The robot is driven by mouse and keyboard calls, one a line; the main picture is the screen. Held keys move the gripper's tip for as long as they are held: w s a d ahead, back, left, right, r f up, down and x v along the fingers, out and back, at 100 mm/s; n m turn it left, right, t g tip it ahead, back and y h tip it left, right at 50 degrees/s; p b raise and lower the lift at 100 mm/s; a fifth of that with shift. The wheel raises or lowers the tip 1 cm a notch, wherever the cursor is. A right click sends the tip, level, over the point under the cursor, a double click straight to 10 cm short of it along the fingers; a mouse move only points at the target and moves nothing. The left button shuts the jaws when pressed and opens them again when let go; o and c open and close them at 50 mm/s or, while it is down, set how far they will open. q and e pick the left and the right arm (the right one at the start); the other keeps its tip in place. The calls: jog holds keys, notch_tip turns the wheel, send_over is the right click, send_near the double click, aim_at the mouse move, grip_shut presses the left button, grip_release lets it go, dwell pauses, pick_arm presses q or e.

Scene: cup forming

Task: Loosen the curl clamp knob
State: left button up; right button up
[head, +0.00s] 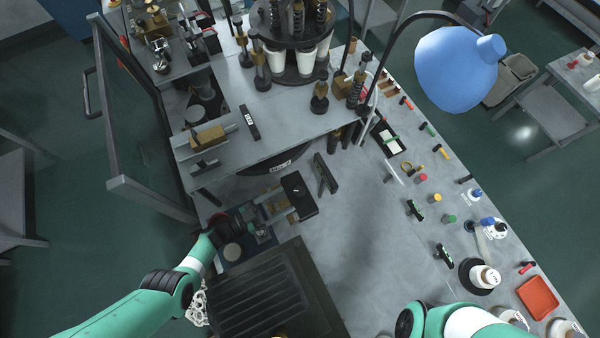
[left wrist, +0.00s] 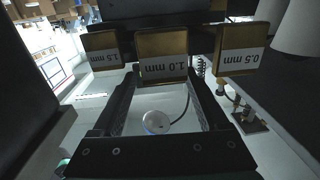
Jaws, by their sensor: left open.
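My left gripper (head: 224,228) is at the left end of a small bench fixture (head: 264,222), over its dark blue base. A round grey disc (head: 232,251) lies just below the gripper. I cannot pick out the curl clamp knob with certainty; the gripper may hide it. In the left wrist view the two fingers (left wrist: 163,84) stand apart with a gap between them. A brass block marked 1.0 mm (left wrist: 162,55) shows past their tips, with blocks marked 1.5 mm (left wrist: 103,50) and 0.5 mm (left wrist: 238,50) either side. I cannot tell whether the fingers touch anything.
A dark ribbed tray (head: 270,300) lies below the fixture. A raised steel deck (head: 285,135) with a turret stands above it, and a framed panel (head: 150,150) at left. A blue lamp (head: 455,70) hangs at right. The middle bench (head: 360,230) is clear.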

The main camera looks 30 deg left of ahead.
aim_at(294, 195)
pick_arm(q)
jog(key=b+x, duration=0.1)
jog(key=x, duration=0.5)
jog(key=shift+w+d, duration=0.2)
jog(key=shift+w, duration=0.15)
grip_shut()
